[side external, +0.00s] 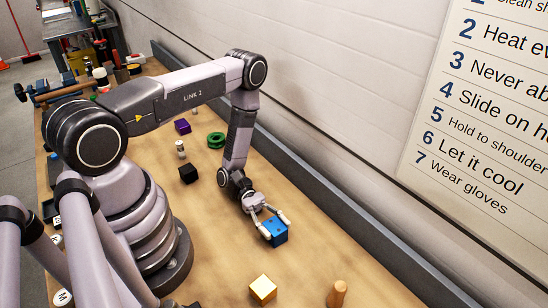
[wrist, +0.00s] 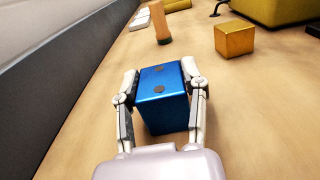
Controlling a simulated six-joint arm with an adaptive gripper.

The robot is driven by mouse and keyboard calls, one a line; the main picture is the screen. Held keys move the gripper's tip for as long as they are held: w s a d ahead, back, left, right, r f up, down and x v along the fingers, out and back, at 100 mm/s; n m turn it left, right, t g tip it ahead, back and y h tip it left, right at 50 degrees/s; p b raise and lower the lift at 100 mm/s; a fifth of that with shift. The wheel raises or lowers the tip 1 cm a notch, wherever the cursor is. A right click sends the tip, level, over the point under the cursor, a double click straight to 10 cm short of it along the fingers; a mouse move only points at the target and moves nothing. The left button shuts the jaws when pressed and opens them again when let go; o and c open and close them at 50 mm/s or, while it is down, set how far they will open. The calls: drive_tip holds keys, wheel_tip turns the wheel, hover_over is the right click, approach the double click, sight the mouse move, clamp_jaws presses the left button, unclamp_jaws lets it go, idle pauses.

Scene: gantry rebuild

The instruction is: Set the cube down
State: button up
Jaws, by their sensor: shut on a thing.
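A blue cube (side external: 275,232) with dark dots on its top is between the fingers of my gripper (side external: 272,220) in the side external view. In the wrist view the blue cube (wrist: 163,98) sits between both fingers of my gripper (wrist: 160,78), which press on its left and right sides. The cube is at or just above the wooden table (side external: 215,215); I cannot tell whether its underside touches. Its underside is hidden.
A gold cube (side external: 263,289) and a wooden peg (side external: 337,293) stand near the held cube. A black cube (side external: 188,174), a purple cube (side external: 182,126) and a green ring (side external: 216,140) lie further back. A dark rail (side external: 330,232) runs along the wall side.

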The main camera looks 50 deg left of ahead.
drive_tip(key=o, duration=1.2)
